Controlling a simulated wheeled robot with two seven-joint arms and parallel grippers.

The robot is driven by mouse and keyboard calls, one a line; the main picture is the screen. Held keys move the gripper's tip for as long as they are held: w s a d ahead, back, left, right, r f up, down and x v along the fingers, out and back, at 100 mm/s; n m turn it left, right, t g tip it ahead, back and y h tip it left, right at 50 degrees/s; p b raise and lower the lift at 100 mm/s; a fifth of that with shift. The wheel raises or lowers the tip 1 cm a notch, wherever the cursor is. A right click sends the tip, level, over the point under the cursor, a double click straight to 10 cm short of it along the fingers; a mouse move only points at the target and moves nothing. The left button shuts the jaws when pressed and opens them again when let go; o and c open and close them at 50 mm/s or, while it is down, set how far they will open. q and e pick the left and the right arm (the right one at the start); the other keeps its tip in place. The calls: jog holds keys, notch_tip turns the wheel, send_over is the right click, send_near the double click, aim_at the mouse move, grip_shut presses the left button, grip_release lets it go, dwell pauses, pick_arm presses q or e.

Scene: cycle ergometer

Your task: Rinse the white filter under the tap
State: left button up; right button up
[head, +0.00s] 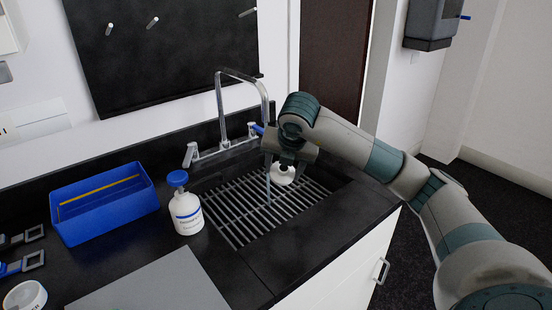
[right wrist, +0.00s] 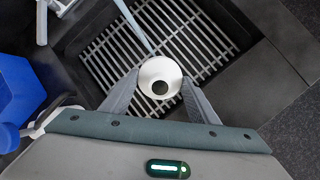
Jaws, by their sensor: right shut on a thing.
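The white filter (head: 284,177) is a small round piece with a dark centre hole, clear in the right wrist view (right wrist: 174,68). My right gripper (head: 284,163) is shut on it, one finger on each side, above the sink grate. The chrome tap (head: 222,100) arches over the sink. A thin bluish water stream (head: 268,188) falls from its spout, just left of the filter in the head view. In the right wrist view the stream (right wrist: 135,25) reaches the filter's upper edge; I cannot tell whether it touches. My left gripper is not in view.
The slatted sink grate (head: 232,220) lies below the filter. A white bottle with a blue cap (head: 187,213) stands at the sink's left edge. A blue bin (head: 108,212) and a grey board (head: 150,285) are farther left. The right counter strip (head: 340,215) is clear.

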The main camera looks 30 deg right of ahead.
aim_at(283, 171)
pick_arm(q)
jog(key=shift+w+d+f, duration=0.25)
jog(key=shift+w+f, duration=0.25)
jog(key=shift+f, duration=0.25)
pick_arm(e)
jog(key=shift+f, duration=0.65)
jog(key=shift+s+a+r+p, duration=0.3)
jog(key=shift+s+a+r, duration=0.15)
jog(key=shift+s+r, duration=0.3)
jog(key=shift+s+a+r+p, duration=0.25)
jog(key=shift+s+a+r, duration=0.15)
jog(key=shift+s+r, duration=0.3)
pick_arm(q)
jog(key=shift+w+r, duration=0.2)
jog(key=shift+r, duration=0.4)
pick_arm(e)
jog(key=shift+s+a+r, duration=0.4)
jog(key=shift+s+r, duration=0.05)
jog(key=shift+s, duration=0.15)
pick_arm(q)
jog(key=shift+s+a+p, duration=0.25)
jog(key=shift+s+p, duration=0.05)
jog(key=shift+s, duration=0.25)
pick_arm(e)
jog(key=shift+w, duration=0.1)
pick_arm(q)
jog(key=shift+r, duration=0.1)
pick_arm(e)
jog(key=shift+a, duration=0.15)
